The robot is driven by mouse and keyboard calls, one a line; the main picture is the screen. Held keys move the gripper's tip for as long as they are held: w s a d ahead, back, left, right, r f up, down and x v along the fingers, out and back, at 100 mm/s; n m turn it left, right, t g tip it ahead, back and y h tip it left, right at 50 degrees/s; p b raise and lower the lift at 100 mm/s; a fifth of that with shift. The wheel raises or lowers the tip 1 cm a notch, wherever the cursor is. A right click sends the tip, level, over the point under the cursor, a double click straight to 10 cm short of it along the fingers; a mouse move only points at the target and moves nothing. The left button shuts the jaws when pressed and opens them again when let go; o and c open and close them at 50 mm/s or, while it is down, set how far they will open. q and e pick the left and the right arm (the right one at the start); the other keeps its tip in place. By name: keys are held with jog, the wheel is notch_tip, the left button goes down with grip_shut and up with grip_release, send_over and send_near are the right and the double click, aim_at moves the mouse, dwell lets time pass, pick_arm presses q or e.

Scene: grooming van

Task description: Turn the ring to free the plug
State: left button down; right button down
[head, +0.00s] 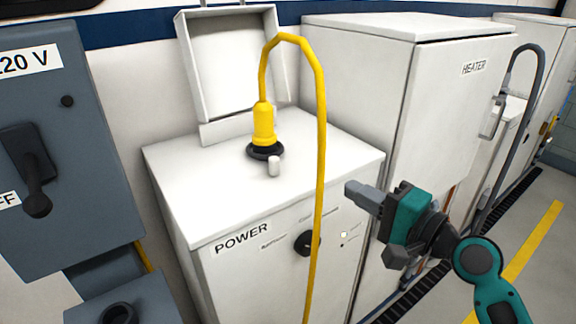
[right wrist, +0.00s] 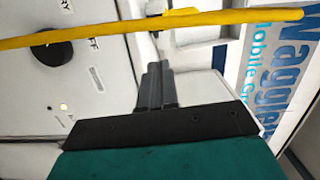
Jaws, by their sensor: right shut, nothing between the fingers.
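The yellow plug (head: 263,122) stands upright in a socket on top of the white POWER box (head: 180,190). A black ring (head: 262,152) surrounds the plug's base, with a small pale grip or peg (head: 274,167) at its front. The yellow cable (head: 320,130) arches up from the plug and hangs down in front of the box; it also crosses the top of the right wrist view (right wrist: 190,21). My right gripper (head: 350,187) is shut and empty, right of the box's front edge, apart from plug and ring. In the right wrist view its fingers (right wrist: 154,75) are together. My left gripper is not in view.
A raised lid (head: 232,60) stands open behind the plug. The POWER box front has a black knob (head: 306,242) and a small light (head: 344,235). A grey 220 V switch box (head: 80,110) stands left. The white HEATER cabinet (head: 400,100) rises close on the right.

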aim_at(294, 183)
jog(key=x, duration=0.9)
jog(key=shift+w+a+r, duration=0.1)
jog(key=shift+a+r, duration=0.05)
jog(key=shift+a, duration=0.15)
jog(key=a+p, duration=0.1)
jog(key=a, duration=0.1)
jog(key=shift+w+a, duration=0.15)
jog(key=shift+a, duration=0.95)
jog(key=shift+a+y, duration=0.1)
jog(key=shift+y, duration=0.2)
